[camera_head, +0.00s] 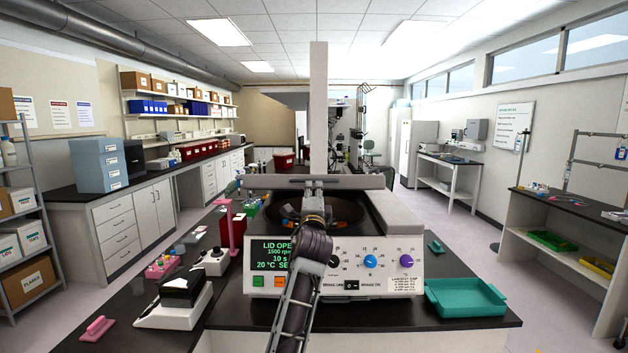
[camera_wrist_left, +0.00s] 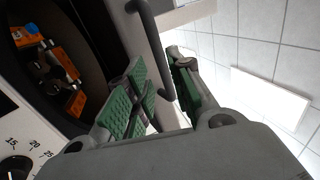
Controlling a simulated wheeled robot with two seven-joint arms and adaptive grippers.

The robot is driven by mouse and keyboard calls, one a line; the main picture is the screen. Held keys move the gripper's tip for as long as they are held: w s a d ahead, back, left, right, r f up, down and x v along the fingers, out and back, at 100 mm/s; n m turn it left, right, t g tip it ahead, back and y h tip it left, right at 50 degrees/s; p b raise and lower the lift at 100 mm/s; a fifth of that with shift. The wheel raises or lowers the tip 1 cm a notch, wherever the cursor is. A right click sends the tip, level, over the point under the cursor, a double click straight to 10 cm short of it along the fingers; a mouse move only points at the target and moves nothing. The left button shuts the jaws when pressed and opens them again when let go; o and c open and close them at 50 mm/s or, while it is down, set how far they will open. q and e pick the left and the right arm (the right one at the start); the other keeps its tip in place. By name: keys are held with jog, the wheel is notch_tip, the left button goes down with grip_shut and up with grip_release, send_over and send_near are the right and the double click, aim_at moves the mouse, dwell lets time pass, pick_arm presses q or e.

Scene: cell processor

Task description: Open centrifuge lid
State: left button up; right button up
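The centrifuge (camera_head: 265,262) stands on the dark bench, with display text starting "LID OPE". Its lid (camera_head: 270,182) is raised at the back of the machine, and the dark round bowl (camera_head: 345,207) shows below it. Orange rotor parts (camera_wrist_left: 72,50) show inside the bowl in the left wrist view. My left gripper (camera_head: 314,192) is in front of the lid, over the bowl. In the left wrist view, its green-padded fingers (camera_wrist_left: 157,92) are apart, with the dark lid handle (camera_wrist_left: 152,35) reaching between them. Contact with the handle is unclear. My right gripper is not in view.
A teal tray (camera_head: 465,298) lies right of the centrifuge. A white device with a black top (camera_head: 180,290), a pink tube rack (camera_head: 162,266) and a small white mixer (camera_head: 212,262) stand on the left.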

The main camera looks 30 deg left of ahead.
aim_at(314, 180)
pick_arm(q)
jog(key=shift+p+x, duration=0.7)
jog(key=shift+x, duration=2.75)
grip_shut()
